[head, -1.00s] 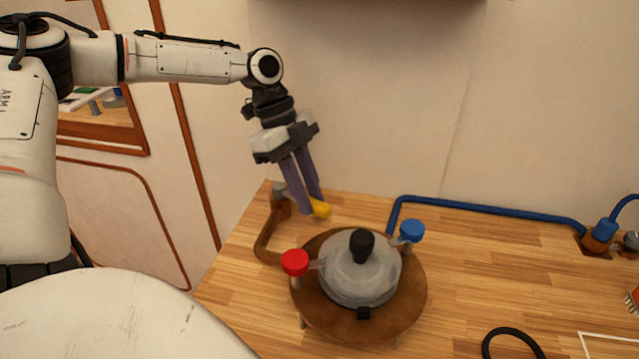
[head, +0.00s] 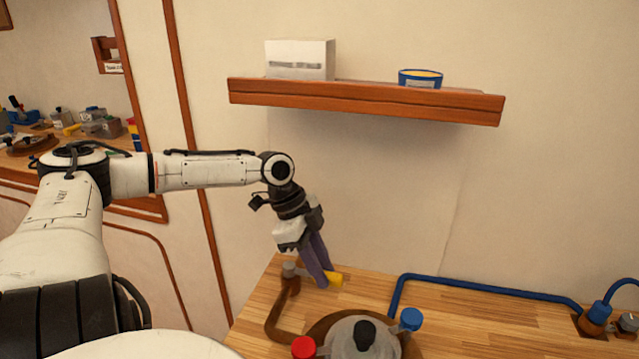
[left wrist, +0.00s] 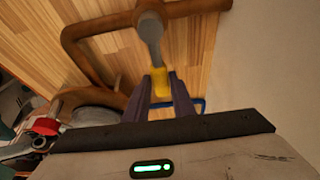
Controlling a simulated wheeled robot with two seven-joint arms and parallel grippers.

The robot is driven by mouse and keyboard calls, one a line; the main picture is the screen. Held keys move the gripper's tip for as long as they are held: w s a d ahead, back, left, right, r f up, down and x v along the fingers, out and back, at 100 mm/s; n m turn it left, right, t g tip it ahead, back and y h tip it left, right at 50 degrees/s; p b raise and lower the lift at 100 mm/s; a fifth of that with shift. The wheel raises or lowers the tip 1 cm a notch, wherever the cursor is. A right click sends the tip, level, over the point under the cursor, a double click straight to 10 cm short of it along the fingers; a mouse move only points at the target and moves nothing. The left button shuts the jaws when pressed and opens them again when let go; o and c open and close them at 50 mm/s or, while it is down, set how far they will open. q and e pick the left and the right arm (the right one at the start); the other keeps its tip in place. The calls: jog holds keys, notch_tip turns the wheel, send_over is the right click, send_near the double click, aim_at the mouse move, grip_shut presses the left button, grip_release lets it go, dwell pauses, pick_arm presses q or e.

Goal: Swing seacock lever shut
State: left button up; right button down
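The seacock lever (head: 334,279) has a yellow handle and points right from a grey-capped fitting (head: 290,270) on a brown pipe at the left end of the wooden bench. In the left wrist view, its grey arm runs down from the pipe to the yellow end (left wrist: 161,83). My left gripper (head: 320,282) reaches down onto the lever from above. Its two purple fingers (left wrist: 160,92) stand close on either side of the yellow handle and appear closed on it. Part of the handle is hidden by the fingers. My right gripper is not in view.
A grey strainer (head: 350,337) with a black knob, a red cap (head: 304,347) and a blue cap (head: 411,319) stands just in front. A blue pipe (head: 480,287) runs along the back. A wooden shelf (head: 360,98) hangs above, holding a white box (head: 300,60) and a tub (head: 420,78).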

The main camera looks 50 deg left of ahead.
pick_arm(q)
jog(key=o, duration=0.3)
jog(key=p+v, duration=0.3)
jog(key=shift+w+d, duration=0.1)
jog(key=v, duration=0.3)
jog(key=shift+r+p, duration=0.3)
jog(key=shift+p, duration=0.1)
jog(key=shift+s+a+r, duration=0.3)
jog(key=shift+a+r, duration=0.05)
